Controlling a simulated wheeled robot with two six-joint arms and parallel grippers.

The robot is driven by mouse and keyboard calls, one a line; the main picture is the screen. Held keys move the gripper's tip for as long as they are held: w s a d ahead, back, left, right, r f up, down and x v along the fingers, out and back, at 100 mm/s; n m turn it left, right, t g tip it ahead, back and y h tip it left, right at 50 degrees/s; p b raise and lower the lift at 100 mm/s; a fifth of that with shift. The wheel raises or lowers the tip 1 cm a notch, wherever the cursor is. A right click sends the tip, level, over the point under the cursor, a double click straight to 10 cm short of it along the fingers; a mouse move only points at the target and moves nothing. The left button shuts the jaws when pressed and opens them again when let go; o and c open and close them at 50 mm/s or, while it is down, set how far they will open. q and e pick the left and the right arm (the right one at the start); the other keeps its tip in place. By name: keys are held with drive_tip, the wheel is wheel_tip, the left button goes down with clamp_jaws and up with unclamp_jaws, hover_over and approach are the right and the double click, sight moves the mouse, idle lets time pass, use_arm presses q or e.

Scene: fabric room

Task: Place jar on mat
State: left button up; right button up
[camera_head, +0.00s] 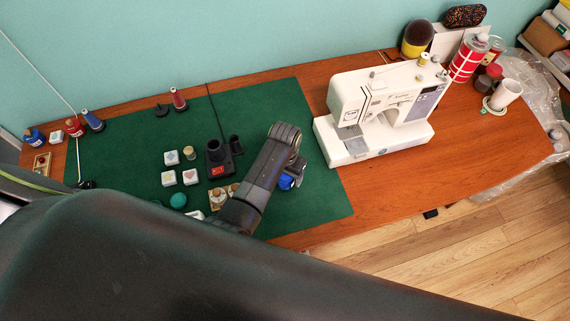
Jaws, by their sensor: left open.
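The green mat (323,192) lies flat on the wooden table. Jar-like things include a blue one (34,136) and a red one (74,127) by the table's left end, and a small yellowish one (189,153) on the mat; I cannot tell which is meant. My left arm reaches over the mat. My left gripper (295,177) points down at the mat's right part, mostly hidden by its own wrist. It is open, beside a blue round thing (285,182) that is partly covered by the arm; I cannot tell whether they touch. My right gripper is not in view.
A white sewing machine (375,110) stands just right of the mat. White blocks, thread spools and a black holder (217,158) stand on the mat left of my arm. The table's front right is clear.

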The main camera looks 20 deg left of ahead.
use_arm(q)
wheel_tip(320, 180, up, 12)
drive_tip(key=shift+f, duration=0.2)
idle(0.7)
